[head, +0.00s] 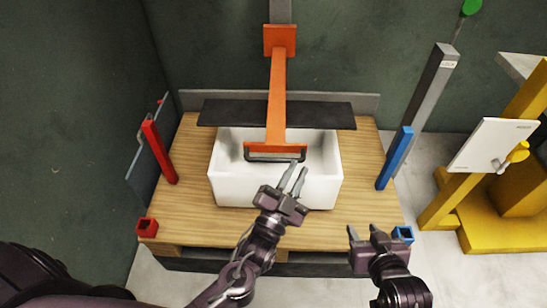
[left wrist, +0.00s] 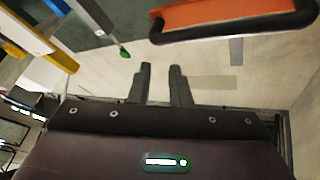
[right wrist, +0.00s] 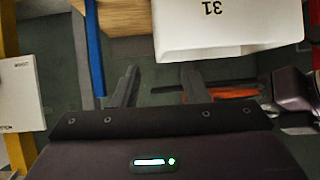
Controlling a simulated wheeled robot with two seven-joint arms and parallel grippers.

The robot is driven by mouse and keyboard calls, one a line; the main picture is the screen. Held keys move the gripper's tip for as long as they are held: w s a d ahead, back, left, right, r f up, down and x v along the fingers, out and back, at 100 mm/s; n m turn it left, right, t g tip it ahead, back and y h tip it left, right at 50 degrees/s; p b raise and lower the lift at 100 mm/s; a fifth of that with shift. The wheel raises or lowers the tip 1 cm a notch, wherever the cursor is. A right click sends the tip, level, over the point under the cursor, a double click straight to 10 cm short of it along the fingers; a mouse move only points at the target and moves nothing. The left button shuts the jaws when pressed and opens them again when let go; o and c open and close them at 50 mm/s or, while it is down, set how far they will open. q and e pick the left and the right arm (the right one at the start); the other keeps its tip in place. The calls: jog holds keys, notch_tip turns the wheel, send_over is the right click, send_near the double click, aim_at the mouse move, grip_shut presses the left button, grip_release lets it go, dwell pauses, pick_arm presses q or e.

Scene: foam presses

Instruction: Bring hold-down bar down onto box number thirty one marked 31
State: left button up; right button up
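The hold-down bar (head: 277,95) is orange, runs forward from an upright at the back and ends in a dark handle (head: 275,155) above the white box. The handle and orange end show close up in the left wrist view (left wrist: 235,30). The white box (head: 225,185) stands on the wooden table; the right wrist view shows its face marked 31 (right wrist: 212,8). My left gripper (head: 297,177) is open and empty, over the box just in front of the handle and apart from it. My right gripper (head: 363,232) is open and empty at the table's front right.
A dark plate (head: 215,114) spans behind the box, under the bar. A red post (head: 158,152) and red block (head: 147,228) stand left. A blue post (head: 394,158) and blue block (head: 403,234) stand right. A yellow frame with a white panel (head: 490,143) is further right.

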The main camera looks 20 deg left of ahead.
aim_at(273, 158)
pick_arm(q)
jog(key=s+a+f+m+g+y+p, duration=0.2)
jog(key=s+a+m+y+p, duration=0.3)
jog(key=y, duration=0.4)
jog(key=shift+m, duration=0.8)
jog(key=shift+d+x, duration=0.2)
jog(key=shift+x, duration=1.9)
jog(key=shift+d+x, duration=0.25)
jog(key=shift+x, duration=1.9)
pick_arm(e)
jog(key=s+d+f+g+h, duration=0.2)
jog(key=s+d+f+g, duration=0.2)
jog(key=s, duration=0.3)
jog(key=s+d+f+g+h, duration=0.1)
jog(key=s+d+f+g, duration=0.2)
jog(key=s+f+g, duration=0.2)
jog(key=shift+s+d+m+g+h, duration=0.4)
jog(key=shift+s+g, duration=0.1)
jog(key=shift+s, duration=0.75)
pick_arm(q)
jog(key=shift+w+f, duration=0.15)
jog(key=shift+f, duration=0.05)
grip_shut()
